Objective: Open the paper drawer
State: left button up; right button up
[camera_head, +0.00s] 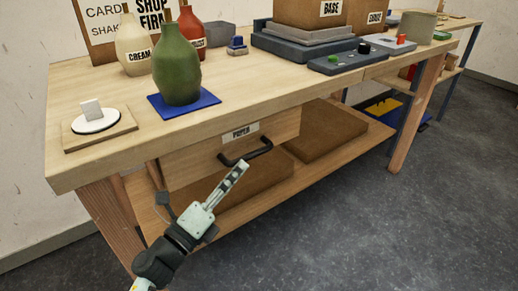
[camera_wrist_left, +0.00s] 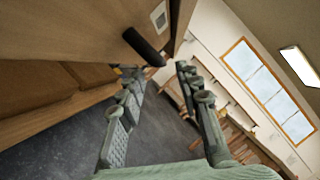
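The paper drawer (camera_head: 195,161) is a wooden front under the workbench top, with a white label reading PAPER and a black bar handle (camera_head: 257,149). My left gripper (camera_head: 238,171) is just in front of and below the handle. In the left wrist view, the two fingers of my left gripper (camera_wrist_left: 160,100) are spread apart with nothing between them. The dark handle (camera_wrist_left: 144,46) shows just beyond the fingertips, seemingly not touching them. My right gripper is not in view.
The workbench (camera_head: 95,165) carries a green bottle (camera_head: 177,65) on a blue mat, a cream bottle (camera_head: 132,42) and a white piece on a round base (camera_head: 95,119). Brown boxes (camera_head: 320,135) sit on the lower shelf. The floor (camera_head: 350,220) in front is clear.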

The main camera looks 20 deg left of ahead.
aim_at(252, 155)
pick_arm(q)
jog(key=p+x, duration=0.1)
jog(key=x, duration=0.6)
jog(key=shift+p, duration=0.3)
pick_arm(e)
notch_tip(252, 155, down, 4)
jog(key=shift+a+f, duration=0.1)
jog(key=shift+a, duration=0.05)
pick_arm(q)
jog(key=shift+c, duration=0.3)
grip_shut()
